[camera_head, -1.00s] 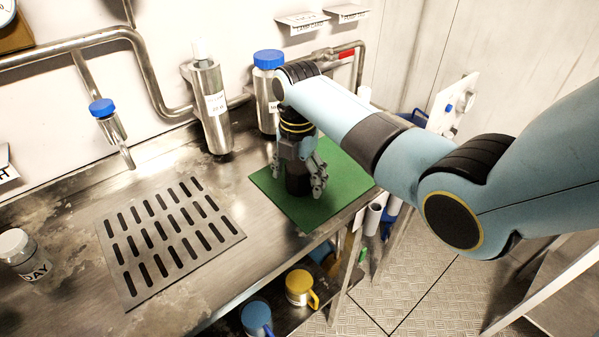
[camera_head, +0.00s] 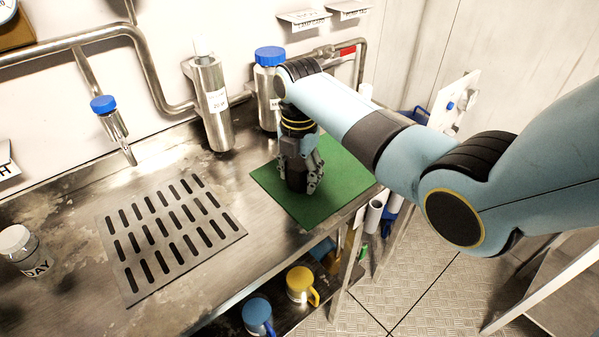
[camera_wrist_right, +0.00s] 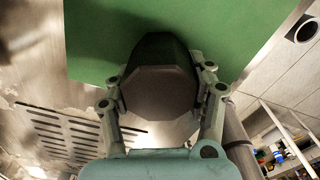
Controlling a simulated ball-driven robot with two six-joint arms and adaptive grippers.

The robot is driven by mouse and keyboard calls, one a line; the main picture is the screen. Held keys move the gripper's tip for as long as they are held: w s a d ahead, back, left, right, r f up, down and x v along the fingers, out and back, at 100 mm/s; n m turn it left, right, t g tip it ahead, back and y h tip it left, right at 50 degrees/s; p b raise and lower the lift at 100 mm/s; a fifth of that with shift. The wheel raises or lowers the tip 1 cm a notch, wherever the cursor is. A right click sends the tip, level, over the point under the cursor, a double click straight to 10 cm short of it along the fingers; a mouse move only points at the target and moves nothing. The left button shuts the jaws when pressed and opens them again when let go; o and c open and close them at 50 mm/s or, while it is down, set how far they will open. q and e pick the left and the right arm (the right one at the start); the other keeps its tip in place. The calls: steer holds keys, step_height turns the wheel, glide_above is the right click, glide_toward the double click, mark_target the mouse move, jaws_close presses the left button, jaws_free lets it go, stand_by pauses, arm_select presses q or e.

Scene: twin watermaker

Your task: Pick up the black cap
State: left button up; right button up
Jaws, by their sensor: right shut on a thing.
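The black cap (camera_head: 296,182) stands upright on the green mat (camera_head: 338,187) at the right end of the steel counter. My right gripper (camera_head: 300,184) points down over it, with its fingers closed around its sides. In the right wrist view the cap (camera_wrist_right: 158,92) shows a flat, many-sided top and a dark side. The fingers of my right gripper (camera_wrist_right: 160,95) press on it from left and right. The cap appears to rest on the mat still. My left gripper is not in view.
A slotted drain plate (camera_head: 170,235) lies left of the mat. Behind stand a steel cylinder (camera_head: 212,105) and a blue-capped container (camera_head: 268,90). A white-lidded jar (camera_head: 20,250) is at far left. Blue (camera_head: 257,315) and yellow (camera_head: 300,285) mugs sit on a shelf below.

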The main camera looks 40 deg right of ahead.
mark_target(303, 162)
steer(key=r, duration=0.2)
steer(key=d+r, duration=0.1)
steer(key=r, duration=0.1)
steer(key=shift+r, duration=0.2)
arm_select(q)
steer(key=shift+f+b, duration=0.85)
arm_select(e)
steer(key=s+d+r, duration=0.3)
steer(key=d+r, duration=0.3)
steer(key=d, duration=0.4)
steer(key=shift+s+r, duration=0.15)
steer(key=shift+r, duration=0.1)
steer(key=shift+d, duration=0.1)
